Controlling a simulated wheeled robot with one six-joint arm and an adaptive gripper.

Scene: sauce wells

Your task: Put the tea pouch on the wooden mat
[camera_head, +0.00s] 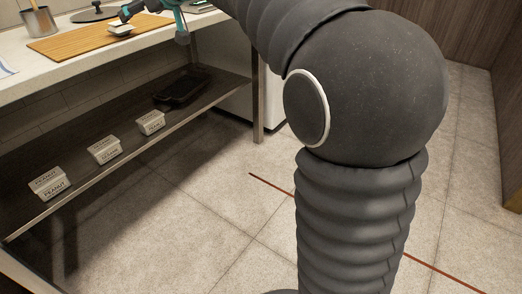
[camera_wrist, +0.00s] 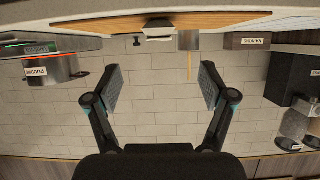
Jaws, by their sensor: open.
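The wooden mat (camera_head: 78,40) lies on the white counter at the upper left of the head view. In the wrist view its edge (camera_wrist: 215,19) runs along the top. A small white item (camera_head: 120,29), apparently the tea pouch, sits on the mat near its right end. It also shows in the wrist view (camera_wrist: 158,32), with a dark part on top. My gripper (camera_wrist: 161,82) is open, with nothing between its fingers. In the head view its teal end (camera_head: 128,13) is just above the white item; I cannot tell whether they touch.
A metal container (camera_head: 38,20) with utensils and a dark round lid (camera_head: 96,13) stand behind the mat. The wrist view shows a labelled metal pot (camera_wrist: 52,69) left and a dark box (camera_wrist: 288,77) right. Several labelled white tubs (camera_head: 104,149) and a black tray (camera_head: 182,86) are on the lower shelf.

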